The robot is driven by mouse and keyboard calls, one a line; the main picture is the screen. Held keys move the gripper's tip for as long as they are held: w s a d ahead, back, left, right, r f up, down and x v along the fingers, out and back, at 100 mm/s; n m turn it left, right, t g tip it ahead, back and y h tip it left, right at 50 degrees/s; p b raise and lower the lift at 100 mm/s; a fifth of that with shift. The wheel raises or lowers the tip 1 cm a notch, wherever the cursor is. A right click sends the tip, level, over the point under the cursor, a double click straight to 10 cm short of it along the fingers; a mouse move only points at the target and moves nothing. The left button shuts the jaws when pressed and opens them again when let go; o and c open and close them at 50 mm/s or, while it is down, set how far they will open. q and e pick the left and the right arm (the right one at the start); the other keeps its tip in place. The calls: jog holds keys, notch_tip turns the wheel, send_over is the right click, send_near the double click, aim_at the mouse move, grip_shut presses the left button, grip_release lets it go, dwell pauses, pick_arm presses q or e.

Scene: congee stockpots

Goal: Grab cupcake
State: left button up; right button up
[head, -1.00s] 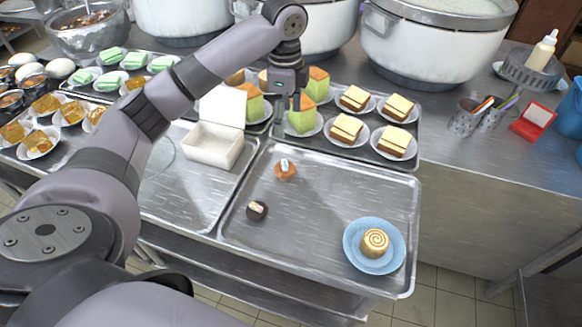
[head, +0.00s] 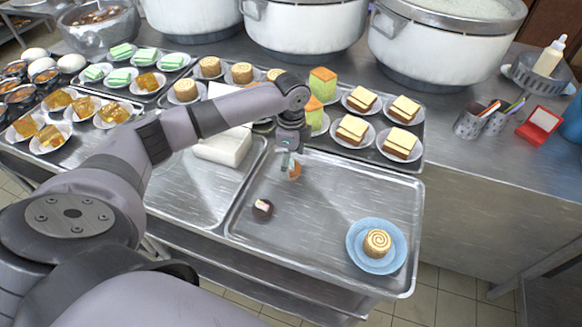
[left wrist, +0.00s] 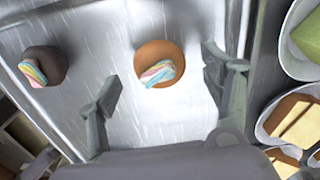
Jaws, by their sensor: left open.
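A small orange-brown cupcake (head: 294,173) with a striped pastel topping stands on the metal tray (head: 330,215). In the left wrist view this cupcake (left wrist: 150,52) lies between and slightly beyond the spread fingers. A dark chocolate cupcake (head: 262,209) with a similar topping stands nearer the front; it also shows in the left wrist view (left wrist: 48,62). My left gripper (head: 289,160) is open and empty, just above and behind the orange-brown cupcake, partly covering it in the head view. Whether a finger touches it I cannot tell. My right gripper is not in view.
A blue plate (head: 358,262) with a swirl roll (head: 377,243) stands at the tray's front right. A white box (head: 222,148) stands left of my gripper. Plated cakes (head: 352,129) fill the trays behind. Large pots (head: 440,52) stand at the back. The tray's middle is clear.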

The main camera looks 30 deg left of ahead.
pick_arm(q)
jog(key=shift+f, duration=1.3)
jog(key=shift+c, duration=0.5)
jog(key=c, duration=1.2)
jog(key=shift+o, duration=0.2)
jog(key=shift+r, duration=0.1)
